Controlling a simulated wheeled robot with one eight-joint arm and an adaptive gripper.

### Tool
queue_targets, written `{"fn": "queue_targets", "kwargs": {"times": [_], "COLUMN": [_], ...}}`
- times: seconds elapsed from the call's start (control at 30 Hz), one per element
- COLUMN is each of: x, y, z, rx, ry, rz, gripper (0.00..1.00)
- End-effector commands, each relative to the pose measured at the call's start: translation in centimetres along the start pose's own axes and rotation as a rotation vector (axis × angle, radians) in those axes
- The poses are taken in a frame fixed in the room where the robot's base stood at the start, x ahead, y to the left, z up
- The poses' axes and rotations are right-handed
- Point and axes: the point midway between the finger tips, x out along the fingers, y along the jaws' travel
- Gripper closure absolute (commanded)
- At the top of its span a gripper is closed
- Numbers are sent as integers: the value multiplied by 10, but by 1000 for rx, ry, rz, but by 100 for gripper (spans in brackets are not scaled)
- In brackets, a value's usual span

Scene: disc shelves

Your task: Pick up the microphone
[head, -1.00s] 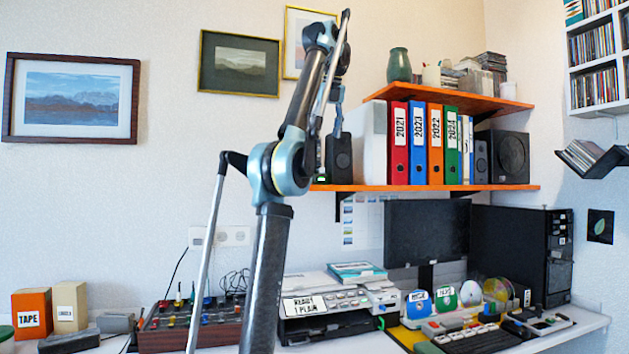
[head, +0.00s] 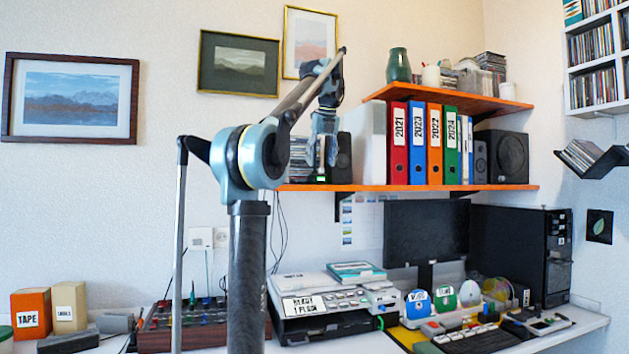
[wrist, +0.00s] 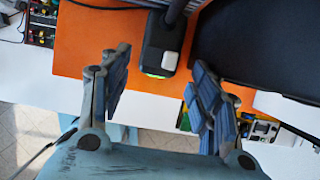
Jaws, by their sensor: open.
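The microphone looks to be the black desk unit (wrist: 155,48) with a pale button, a green light and a dark stem, standing on the orange lower shelf. In the head view only a small dark part with its green light (head: 320,180) shows under my gripper. My gripper (head: 322,158) is open and empty, pointing down above the left part of that shelf. In the wrist view its two fingers (wrist: 160,68) are spread, with the microphone's base beyond and between them. The stem's top is cut off by the frame's upper edge.
The lower shelf (head: 400,188) also holds a black speaker (head: 343,158) close right of my gripper, a pale box and several binders (head: 417,143). The upper shelf (head: 455,98) lies to the right. A mixer (head: 190,325) and a printer (head: 325,305) are on the desk below.

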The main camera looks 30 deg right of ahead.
Motion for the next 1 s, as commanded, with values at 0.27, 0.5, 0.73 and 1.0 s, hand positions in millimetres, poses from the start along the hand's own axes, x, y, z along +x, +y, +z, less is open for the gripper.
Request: {"fn": "queue_targets", "kwargs": {"times": [0.27,0.5,0.73,1.0], "x": [14,44,61,62], "y": [0,0,0,-1], "z": [0,1,1,1], "rx": [1,-1,1,2], "ry": [0,0,0,0], "rz": [0,-1,-1,-1], "gripper": [43,43,43,50]}}
